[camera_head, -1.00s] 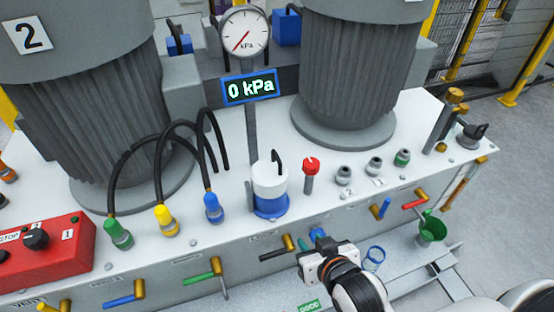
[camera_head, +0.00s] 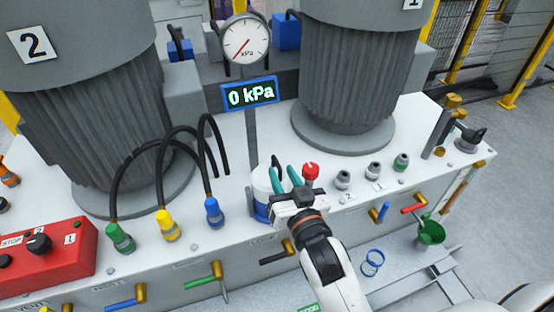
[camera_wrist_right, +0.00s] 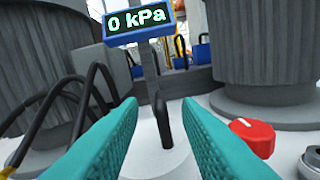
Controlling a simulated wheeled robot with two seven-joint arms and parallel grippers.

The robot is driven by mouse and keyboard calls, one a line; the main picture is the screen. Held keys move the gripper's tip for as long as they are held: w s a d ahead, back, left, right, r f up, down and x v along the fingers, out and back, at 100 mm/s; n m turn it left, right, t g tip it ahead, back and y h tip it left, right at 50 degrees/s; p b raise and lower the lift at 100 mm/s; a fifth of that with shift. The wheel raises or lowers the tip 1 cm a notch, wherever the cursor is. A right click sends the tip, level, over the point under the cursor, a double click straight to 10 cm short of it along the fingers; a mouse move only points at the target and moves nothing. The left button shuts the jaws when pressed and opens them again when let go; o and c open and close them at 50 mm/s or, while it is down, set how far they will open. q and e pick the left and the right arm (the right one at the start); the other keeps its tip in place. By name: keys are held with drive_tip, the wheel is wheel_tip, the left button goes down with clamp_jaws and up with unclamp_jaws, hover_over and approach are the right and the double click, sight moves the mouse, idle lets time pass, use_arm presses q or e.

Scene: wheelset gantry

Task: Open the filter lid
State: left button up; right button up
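The filter has a white lid (camera_head: 262,181) on a blue base (camera_head: 261,212) and stands on the white bench top, left of the red knob. Its black upright lid handle (camera_wrist_right: 162,122) shows in the right wrist view, rising from the white lid (camera_wrist_right: 150,160). My right gripper (camera_head: 285,170) is open at the filter and hides part of the lid and base. In the wrist view its teal fingers stand on either side of the handle, with gaps visible; the lid looks seated. My left gripper is not in view.
The red knob (camera_head: 310,172) stands close to the right of my gripper, also in the wrist view (camera_wrist_right: 252,136). The gauge post and 0 kPa display (camera_head: 250,93) rise behind. Black hoses (camera_head: 160,160) arch at the left. Blue rings (camera_head: 373,260) lie on the lower ledge.

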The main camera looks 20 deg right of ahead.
drive_tip(key=shift+w, duration=2.25)
clamp_jaws()
